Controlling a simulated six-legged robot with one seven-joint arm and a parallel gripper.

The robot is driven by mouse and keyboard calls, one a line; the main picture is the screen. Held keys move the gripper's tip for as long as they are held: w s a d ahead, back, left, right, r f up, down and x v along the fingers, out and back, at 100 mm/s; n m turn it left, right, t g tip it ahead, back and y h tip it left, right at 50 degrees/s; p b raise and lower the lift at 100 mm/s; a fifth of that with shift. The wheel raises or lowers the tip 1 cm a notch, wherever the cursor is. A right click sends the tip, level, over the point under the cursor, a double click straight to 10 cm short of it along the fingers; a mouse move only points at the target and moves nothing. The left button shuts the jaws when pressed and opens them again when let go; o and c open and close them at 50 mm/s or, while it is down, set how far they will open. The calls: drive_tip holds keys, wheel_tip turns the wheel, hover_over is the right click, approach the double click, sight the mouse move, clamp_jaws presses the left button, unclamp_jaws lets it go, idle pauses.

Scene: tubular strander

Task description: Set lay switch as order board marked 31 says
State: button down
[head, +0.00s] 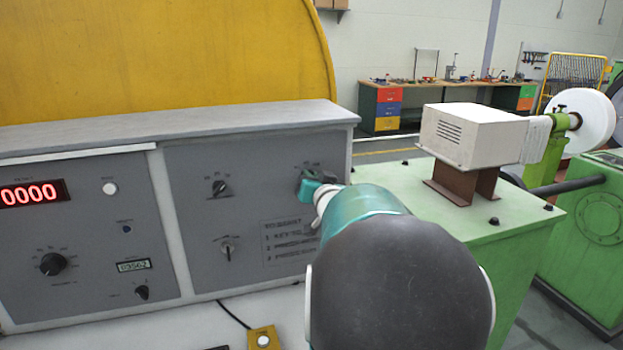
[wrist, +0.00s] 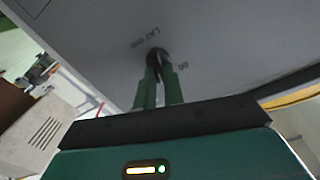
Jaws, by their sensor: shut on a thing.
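The grey right-hand panel (head: 240,205) carries a black rotary knob, the lay switch (wrist: 156,56), at its upper right. In the wrist view a label beginning "LAY" is beside the knob, and small marks lie close to it. My gripper (wrist: 158,82) is shut on this knob, with a green finger on each side of it. In the head view my gripper (head: 313,184) is at the panel and hides most of the knob, so its pointer setting cannot be read. No order board marked 31 can be made out.
The same panel has another knob (head: 220,187) and a key switch (head: 228,247), left of my gripper. A printed placard (head: 290,240) is below it. The left panel has a red display (head: 33,193). A green cabinet with a beige box (head: 470,138) stands at right.

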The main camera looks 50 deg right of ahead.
drive_tip(key=m, duration=0.5)
drive_tip(key=shift+s+d+m, duration=0.15)
drive_tip(key=shift+d+m, duration=0.05)
drive_tip(key=shift+m, duration=0.1)
idle(0.4)
drive_tip(key=c, duration=1.5)
unclamp_jaws()
drive_tip(key=shift+f, duration=0.1)
drive_tip(key=v, duration=1.3)
drive_tip(key=shift+s+a, duration=0.2)
drive_tip(key=shift+s, duration=0.1)
